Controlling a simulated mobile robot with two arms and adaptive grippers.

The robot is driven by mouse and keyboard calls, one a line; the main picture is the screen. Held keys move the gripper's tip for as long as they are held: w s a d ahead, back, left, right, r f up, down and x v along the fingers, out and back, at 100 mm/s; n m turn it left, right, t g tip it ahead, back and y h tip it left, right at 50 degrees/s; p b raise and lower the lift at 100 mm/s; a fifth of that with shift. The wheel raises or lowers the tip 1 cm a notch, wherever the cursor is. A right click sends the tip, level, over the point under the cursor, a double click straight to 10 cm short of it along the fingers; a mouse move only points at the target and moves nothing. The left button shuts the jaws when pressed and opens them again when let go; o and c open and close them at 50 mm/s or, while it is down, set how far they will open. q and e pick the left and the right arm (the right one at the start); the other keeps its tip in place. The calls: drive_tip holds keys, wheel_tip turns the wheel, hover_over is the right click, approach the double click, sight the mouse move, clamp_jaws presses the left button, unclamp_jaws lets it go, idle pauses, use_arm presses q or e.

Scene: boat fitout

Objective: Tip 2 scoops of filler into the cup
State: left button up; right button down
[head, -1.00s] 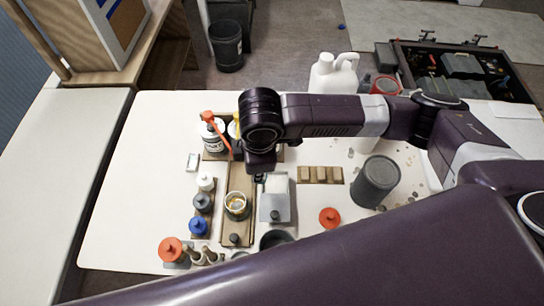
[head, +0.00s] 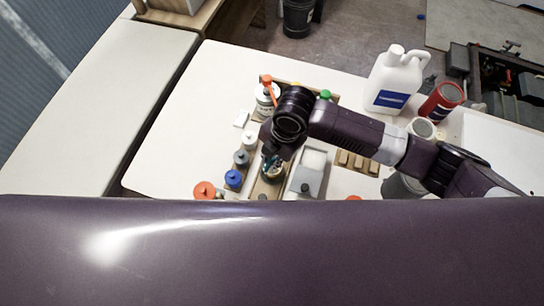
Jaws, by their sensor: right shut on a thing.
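My right gripper (head: 269,156) points down just above the small cup (head: 273,174), which stands on a wooden board. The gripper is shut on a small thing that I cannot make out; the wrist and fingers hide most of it. They also cover part of the cup's mouth, so its contents do not show clearly. A grey box (head: 306,182) with a white area at its far end (head: 315,160) stands just right of the cup; I cannot tell whether the white is filler. My left gripper is out of view.
Small bottles with white (head: 249,140), grey (head: 241,157) and blue (head: 233,178) caps stand left of the cup. A white jug (head: 394,82) and red can (head: 442,101) stand back right. My purple arm link blocks the near table. Clear table lies left.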

drive_tip(key=w+d+f+m+g+y+b, duration=0.1)
drive_tip(key=g+y+b, duration=0.5)
drive_tip(key=b, duration=1.3)
drive_tip(key=w+d+f+y, duration=0.1)
drive_tip(key=w+d+y, duration=0.1)
drive_tip(key=d+y, duration=0.1)
drive_tip(key=shift+w+d+f+g+b, duration=0.2)
drive_tip(key=shift+w+d+g+b, duration=0.1)
drive_tip(key=shift+w+d, duration=0.05)
idle(0.4)
drive_tip(key=shift+r, duration=0.1)
idle(0.8)
